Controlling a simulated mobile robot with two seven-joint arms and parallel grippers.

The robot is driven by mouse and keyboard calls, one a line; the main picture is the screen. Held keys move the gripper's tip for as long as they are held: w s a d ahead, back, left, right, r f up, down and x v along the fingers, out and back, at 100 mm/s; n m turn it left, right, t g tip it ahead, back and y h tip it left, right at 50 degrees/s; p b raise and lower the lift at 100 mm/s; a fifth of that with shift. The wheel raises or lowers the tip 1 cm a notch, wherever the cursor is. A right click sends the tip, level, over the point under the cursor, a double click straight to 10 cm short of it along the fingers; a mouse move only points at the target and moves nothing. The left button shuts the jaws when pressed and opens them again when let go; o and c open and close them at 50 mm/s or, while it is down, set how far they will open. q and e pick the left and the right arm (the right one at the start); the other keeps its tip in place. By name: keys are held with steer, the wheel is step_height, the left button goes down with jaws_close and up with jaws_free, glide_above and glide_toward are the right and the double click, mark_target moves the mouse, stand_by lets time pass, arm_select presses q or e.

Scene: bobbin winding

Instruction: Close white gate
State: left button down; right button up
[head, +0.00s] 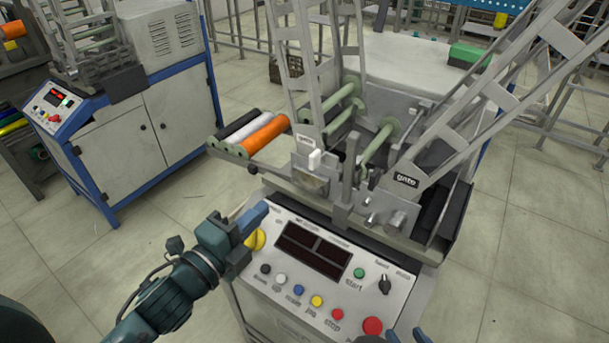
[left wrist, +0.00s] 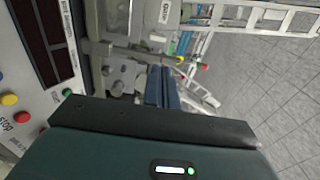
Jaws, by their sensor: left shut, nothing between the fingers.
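The white gate (head: 287,75) is a tall grey ladder-like frame, marked by a white "gate" label and standing steeply raised over the left part of the winding machine. Its white label shows near the top of the left wrist view (left wrist: 165,12). A second frame with a black "gate" label (head: 405,180) slants up to the right. My left gripper (head: 258,214) is shut and empty, above the panel's left edge and in front of the white gate, apart from it. Its closed blue fingers show in the left wrist view (left wrist: 161,88). My right gripper (head: 405,335) shows only two separated blue tips at the bottom edge.
The control panel (head: 330,285) has coloured buttons and a dark display. Orange, white and black rolls (head: 264,136) lie on a side rack at left. Another machine (head: 165,120) stands behind left, with open floor between.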

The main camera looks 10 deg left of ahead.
mark_target(310, 162)
arm_select(q)
steer(key=shift+w, duration=0.1)
steer(key=x, duration=1.3)
steer(key=shift+w+d+p, duration=0.15)
steer(key=shift+w+p, duration=0.15)
steer(key=shift+w, duration=0.1)
